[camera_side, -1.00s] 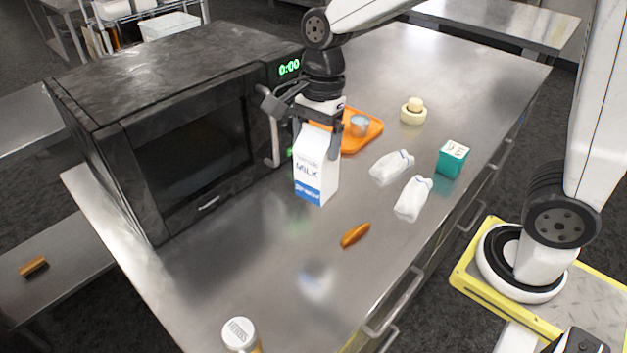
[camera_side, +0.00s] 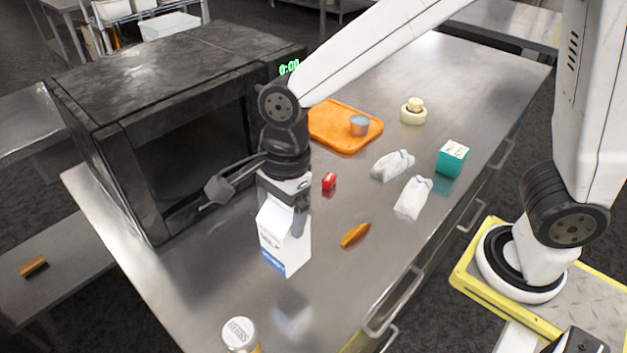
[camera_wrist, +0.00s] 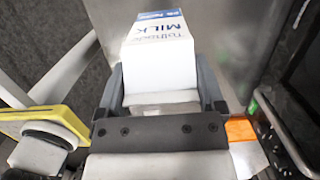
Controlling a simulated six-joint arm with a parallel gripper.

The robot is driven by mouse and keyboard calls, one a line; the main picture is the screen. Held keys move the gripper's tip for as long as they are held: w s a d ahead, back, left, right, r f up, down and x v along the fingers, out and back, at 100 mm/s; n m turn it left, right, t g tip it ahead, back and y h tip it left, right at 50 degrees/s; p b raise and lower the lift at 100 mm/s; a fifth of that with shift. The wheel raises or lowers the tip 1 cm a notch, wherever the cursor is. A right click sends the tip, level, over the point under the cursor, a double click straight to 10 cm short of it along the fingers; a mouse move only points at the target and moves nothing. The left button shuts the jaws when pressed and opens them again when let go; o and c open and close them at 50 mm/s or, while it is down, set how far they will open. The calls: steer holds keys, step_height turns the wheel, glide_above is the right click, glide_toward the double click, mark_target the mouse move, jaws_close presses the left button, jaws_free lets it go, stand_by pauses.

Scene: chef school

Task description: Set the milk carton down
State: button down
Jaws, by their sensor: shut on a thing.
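The milk carton (camera_side: 284,240) is white with a blue band at its bottom. It is upright with a slight tilt, in front of the microwave. My gripper (camera_side: 285,205) is shut on the top of the carton from above. A dim reflection shows on the steel below the carton, and it seems held above the counter (camera_side: 200,290). In the wrist view the carton (camera_wrist: 160,50) sits between the two fingers of my gripper (camera_wrist: 165,90), its MILK print facing the camera. The fingers' far side is hidden.
The black microwave (camera_side: 190,140) stands at left. An orange tray (camera_side: 335,130) with a metal cup (camera_side: 359,125) is behind. A red block (camera_side: 329,181), orange-brown piece (camera_side: 355,235), white packets (camera_side: 412,198), green box (camera_side: 452,158) and white-lidded jar (camera_side: 240,334) lie around. The front-left counter is mostly clear.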

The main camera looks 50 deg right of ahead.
steer(key=shift+s+a, duration=0.1)
steer(key=shift+a, duration=0.05)
steer(key=shift+f, duration=4.15)
jaws_free()
steer(key=shift+f, duration=0.1)
